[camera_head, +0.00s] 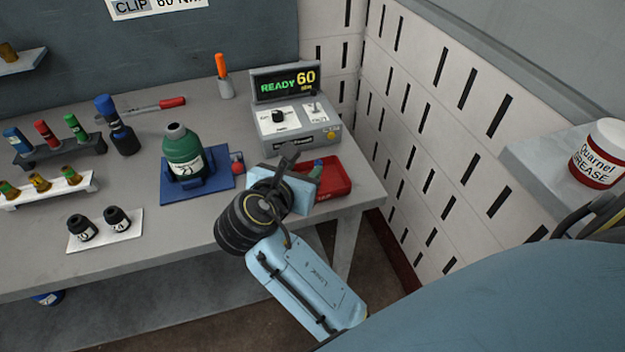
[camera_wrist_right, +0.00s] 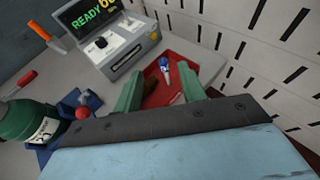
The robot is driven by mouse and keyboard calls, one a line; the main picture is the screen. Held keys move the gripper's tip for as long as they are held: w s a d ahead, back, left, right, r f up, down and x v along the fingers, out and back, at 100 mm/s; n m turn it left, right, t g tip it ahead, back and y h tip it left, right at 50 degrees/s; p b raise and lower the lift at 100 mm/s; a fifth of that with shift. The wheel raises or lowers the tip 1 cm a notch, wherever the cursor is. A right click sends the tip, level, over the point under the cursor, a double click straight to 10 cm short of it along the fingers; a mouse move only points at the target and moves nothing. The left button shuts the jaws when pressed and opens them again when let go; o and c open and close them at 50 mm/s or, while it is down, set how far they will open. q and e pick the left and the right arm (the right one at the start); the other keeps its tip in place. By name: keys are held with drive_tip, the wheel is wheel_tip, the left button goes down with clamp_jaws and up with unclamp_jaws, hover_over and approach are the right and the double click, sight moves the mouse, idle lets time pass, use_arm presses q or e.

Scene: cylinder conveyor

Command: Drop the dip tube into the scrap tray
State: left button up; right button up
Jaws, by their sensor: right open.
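The red scrap tray (camera_head: 341,187) lies at the right end of the bench; it also shows in the right wrist view (camera_wrist_right: 207,72). My right gripper (camera_head: 287,160) is over the tray's left side. In the right wrist view its two green fingers (camera_wrist_right: 162,88) stand apart, with the tray beyond them. A small blue and white piece (camera_wrist_right: 164,66) lies in the tray beyond the fingertips, apart from them. I cannot tell if it is the dip tube; no other tube shows clearly. A dark brown shape low between the fingers is unclear. My left gripper is not in view.
A green bottle (camera_head: 183,151) stands in a blue holder (camera_head: 199,191) left of the gripper. A control box (camera_head: 297,129) reading READY 60 is behind the tray. Racks of colored parts fill the left bench. A slotted wall (camera_head: 430,110) rises at right.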

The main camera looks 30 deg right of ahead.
drive_tip(key=v, duration=0.3)
drive_tip(key=shift+s+a+r, duration=0.15)
drive_tip(key=shift+s+a, duration=0.05)
drive_tip(key=shift+a, duration=0.05)
